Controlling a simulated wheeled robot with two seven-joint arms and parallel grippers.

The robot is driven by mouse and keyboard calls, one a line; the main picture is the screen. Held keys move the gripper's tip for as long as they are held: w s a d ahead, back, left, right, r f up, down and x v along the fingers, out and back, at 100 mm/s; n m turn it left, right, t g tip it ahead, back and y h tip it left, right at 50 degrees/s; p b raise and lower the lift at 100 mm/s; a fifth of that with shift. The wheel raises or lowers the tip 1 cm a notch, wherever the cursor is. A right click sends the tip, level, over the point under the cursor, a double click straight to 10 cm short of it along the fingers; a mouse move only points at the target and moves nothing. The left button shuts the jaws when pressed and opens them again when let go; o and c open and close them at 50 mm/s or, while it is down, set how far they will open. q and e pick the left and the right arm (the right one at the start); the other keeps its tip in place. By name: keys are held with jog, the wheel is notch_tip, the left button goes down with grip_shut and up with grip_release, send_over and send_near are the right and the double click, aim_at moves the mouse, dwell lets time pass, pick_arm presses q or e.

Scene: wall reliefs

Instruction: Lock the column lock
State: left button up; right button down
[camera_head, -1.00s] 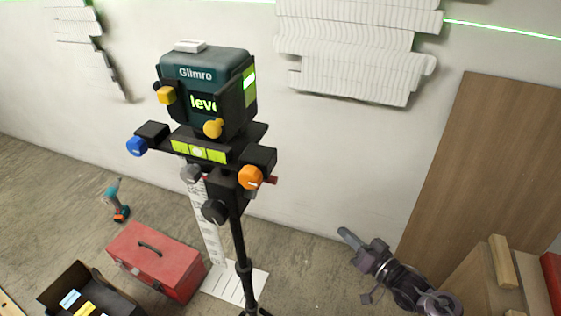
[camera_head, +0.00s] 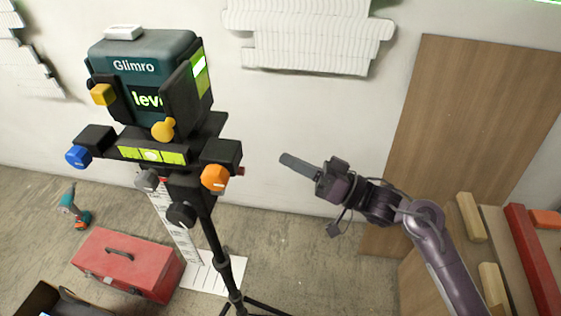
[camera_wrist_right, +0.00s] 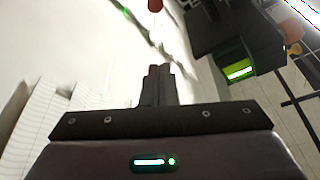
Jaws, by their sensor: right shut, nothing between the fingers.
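The Glimro laser level (camera_head: 147,70) sits on a black tripod column (camera_head: 211,239). Below its head are a blue knob (camera_head: 77,157), an orange knob (camera_head: 214,177), a grey knob (camera_head: 147,180) and a black knob (camera_head: 181,215) beside the column. A small red tip (camera_head: 241,171) shows just right of the orange knob. I cannot tell which of these is the column lock. My right gripper (camera_head: 290,162) is shut and empty, apart from the stand on its right, pointing toward it. Its shut fingers show in the right wrist view (camera_wrist_right: 156,80). My left gripper is out of view.
A red toolbox (camera_head: 127,262) and a drill (camera_head: 73,207) lie on the floor at left. A white scale (camera_head: 176,225) stands behind the column. A wooden panel (camera_head: 470,120) leans on the wall at right. The space between gripper and stand is clear.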

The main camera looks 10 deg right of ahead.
jog(key=p+x, duration=0.2)
jog(key=x, duration=0.7)
jog(key=s+f, duration=0.2)
jog(key=f, duration=0.1)
jog(key=shift+s+a+f, duration=0.1)
jog(key=shift+s+f, duration=0.1)
jog(key=shift+f, duration=0.05)
